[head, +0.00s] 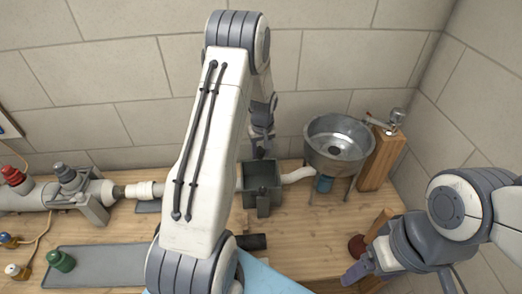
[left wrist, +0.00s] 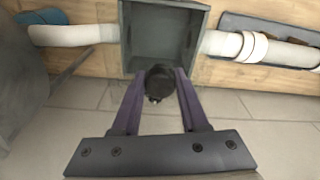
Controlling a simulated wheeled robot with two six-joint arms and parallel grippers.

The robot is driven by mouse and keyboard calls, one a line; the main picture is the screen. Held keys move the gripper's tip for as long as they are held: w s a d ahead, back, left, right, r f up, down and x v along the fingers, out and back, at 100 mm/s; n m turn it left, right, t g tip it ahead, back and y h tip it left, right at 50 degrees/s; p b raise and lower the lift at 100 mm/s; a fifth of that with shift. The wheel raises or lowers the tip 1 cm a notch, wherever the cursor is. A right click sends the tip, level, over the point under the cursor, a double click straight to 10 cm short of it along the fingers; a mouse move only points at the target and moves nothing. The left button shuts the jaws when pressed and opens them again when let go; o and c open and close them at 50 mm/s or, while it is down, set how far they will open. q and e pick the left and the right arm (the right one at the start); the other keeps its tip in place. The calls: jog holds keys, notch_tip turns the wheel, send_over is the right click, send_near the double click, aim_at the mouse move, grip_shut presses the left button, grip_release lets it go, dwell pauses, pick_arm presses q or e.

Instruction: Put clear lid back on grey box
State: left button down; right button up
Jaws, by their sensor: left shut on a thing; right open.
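The grey box (head: 262,183) stands open-topped on the bench in the pipe line, and its inside shows. It is at the top of the left wrist view (left wrist: 124,40). My left gripper (head: 262,140) is above and behind the box, towards the wall. In the left wrist view its purple fingers (left wrist: 160,88) are shut on a dark round knob (left wrist: 160,78), just beside the box rim in the picture. I cannot make out any clear pane or lid edges around the knob. My right gripper (head: 357,272) is open and empty at the lower right.
White pipes (head: 145,190) join the box on both sides. A metal basin (head: 338,145) and a wooden block (head: 377,165) stand to the right. A grey mat (head: 100,268) and a green cap (head: 60,262) lie at the left. The wall is close behind.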

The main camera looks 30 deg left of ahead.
pick_arm(q)
jog(key=shift+s+f+b, duration=0.1)
jog(key=shift+f+b, duration=0.75)
jog(key=shift+f, duration=0.6)
jog(key=shift+f+b, duration=1.45)
jog(key=shift+f, duration=0.35)
jog(key=shift+f+b, duration=0.35)
jog(key=shift+f, duration=0.1)
jog(key=shift+c, duration=1.8)
grip_release()
jog(key=r, duration=0.3)
jog(key=r+b, duration=0.1)
jog(key=r, duration=0.3)
jog(key=r+b, duration=0.1)
jog(key=r, duration=0.2)
jog(key=shift+s+d+r, duration=0.25)
jog(key=shift+s+d, duration=0.15)
